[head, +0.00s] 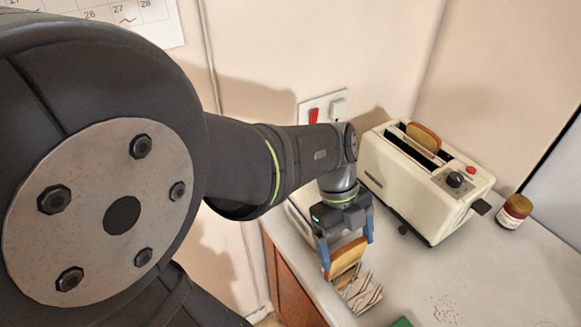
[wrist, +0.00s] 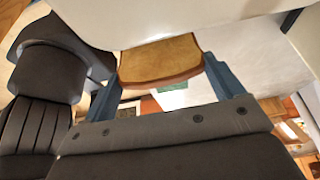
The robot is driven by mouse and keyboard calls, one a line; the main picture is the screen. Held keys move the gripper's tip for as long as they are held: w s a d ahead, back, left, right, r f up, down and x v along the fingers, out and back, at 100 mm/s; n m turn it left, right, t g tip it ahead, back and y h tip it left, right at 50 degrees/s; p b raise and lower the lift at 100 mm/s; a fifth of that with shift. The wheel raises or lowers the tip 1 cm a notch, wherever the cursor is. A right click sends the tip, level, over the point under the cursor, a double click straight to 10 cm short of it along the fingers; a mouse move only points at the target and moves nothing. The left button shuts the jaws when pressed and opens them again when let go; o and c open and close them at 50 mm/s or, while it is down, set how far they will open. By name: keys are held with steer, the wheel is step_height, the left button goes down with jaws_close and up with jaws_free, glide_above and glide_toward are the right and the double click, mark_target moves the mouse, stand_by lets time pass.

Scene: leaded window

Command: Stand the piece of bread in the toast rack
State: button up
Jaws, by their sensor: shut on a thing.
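My gripper (head: 347,252) is shut on a piece of bread (head: 345,260), with one blue finger on each side of it. The bread is golden with a brown crust and hangs on edge, roughly upright. In the wrist view the bread (wrist: 160,60) shows between the two fingers (wrist: 165,88). The wire toast rack (head: 363,294) stands on the counter right below and in front of the bread. The bread's lower edge overlaps the rack's far end in the head view. I cannot tell whether it is between the wires or above them.
A cream toaster (head: 400,195) stands right of my gripper, with another slice (head: 424,139) sticking out of a slot. A jar (head: 514,211) stands at the far right. Crumbs (head: 446,309) and a green thing (head: 402,322) lie near the front. The counter between is clear.

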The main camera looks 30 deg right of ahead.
steer(key=o, duration=1)
steer(key=v, duration=1.7)
steer(key=shift+r, duration=0.25)
steer(key=shift+f, duration=0.15)
steer(key=x, duration=1.7)
steer(key=shift+f, duration=0.15)
steer(key=shift+r, duration=0.35)
